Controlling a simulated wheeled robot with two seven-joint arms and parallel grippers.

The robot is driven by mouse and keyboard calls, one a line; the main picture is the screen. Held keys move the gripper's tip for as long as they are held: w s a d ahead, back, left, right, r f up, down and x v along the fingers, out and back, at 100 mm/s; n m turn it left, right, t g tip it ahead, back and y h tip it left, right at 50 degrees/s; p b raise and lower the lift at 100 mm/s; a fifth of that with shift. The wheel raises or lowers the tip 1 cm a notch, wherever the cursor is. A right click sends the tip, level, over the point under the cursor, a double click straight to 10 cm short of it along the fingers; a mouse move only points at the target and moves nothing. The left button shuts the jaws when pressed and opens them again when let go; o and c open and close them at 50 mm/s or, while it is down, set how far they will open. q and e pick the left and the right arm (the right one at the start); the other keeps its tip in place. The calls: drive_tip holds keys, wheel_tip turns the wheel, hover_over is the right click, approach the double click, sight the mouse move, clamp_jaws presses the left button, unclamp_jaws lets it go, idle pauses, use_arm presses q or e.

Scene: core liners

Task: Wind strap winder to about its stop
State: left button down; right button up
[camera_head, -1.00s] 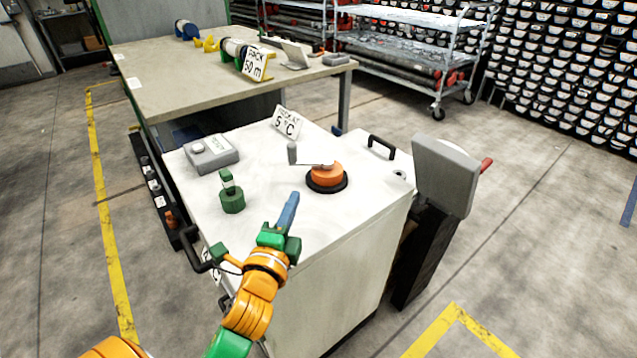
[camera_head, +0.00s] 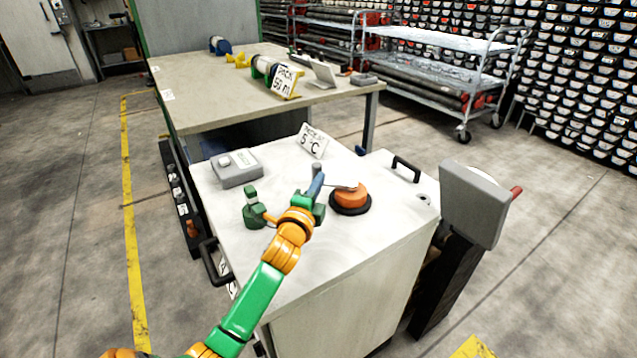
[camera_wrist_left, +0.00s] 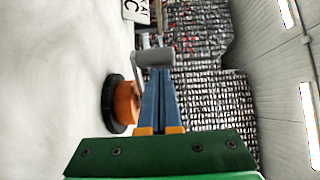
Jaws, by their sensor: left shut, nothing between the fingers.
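The strap winder is an orange hub (camera_head: 350,195) on a black round base on top of the white cabinet. A thin crank arm reaches left from the hub to an upright grey handle knob (camera_head: 317,168). My left gripper (camera_head: 316,186) is shut, its blue fingers right at the crank knob and partly covering it. In the left wrist view the shut fingers (camera_wrist_left: 159,98) point at the grey knob (camera_wrist_left: 154,57), with nothing between them; I cannot tell whether they touch it. The orange hub (camera_wrist_left: 126,102) stands just left of the fingers there. My right gripper is not in view.
On the cabinet top (camera_head: 290,250) are a grey box with a button (camera_head: 236,168), a green clamp-like piece (camera_head: 254,212) close to my left wrist, a 5 °C sign (camera_head: 313,141) and a black handle (camera_head: 406,168). A grey panel (camera_head: 474,205) stands at the right edge.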

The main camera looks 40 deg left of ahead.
sight(315, 175)
use_arm(q)
drive_tip(key=shift+w+a+r+p, duration=0.1)
drive_tip(key=shift+w+a+p, duration=0.45)
drive_tip(key=shift+w+a, duration=0.6)
drive_tip(key=shift+a, duration=0.2)
